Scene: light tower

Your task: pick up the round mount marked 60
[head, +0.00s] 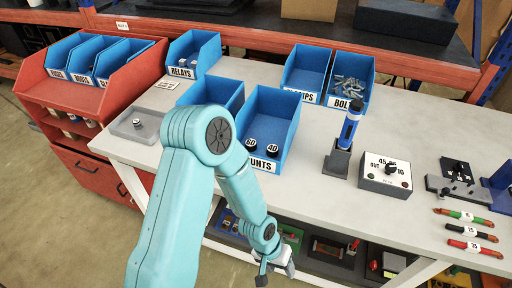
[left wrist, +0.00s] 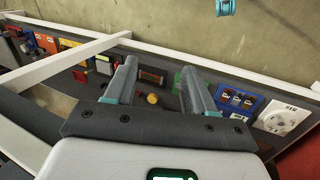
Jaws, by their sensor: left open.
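The round mount marked 60 (head: 250,143) is small and dark with a white top label. It stands in the blue bin labelled MOUNTS (head: 286,106), left of a like mount marked 40 (head: 271,150). My left gripper (head: 277,268) hangs beyond the bench's front edge, below the tabletop and well apart from the bin. In the left wrist view my left gripper (left wrist: 155,85) is open, with nothing between its fingers. The mounts do not show in that view. My right gripper is in neither view.
The bench (head: 330,205) has free room in front of the bins. A blue screwdriver in a dark stand (head: 338,160) and a grey dial box (head: 386,175) stand right of the MOUNTS bin. A lower shelf (left wrist: 70,85) holds several parts.

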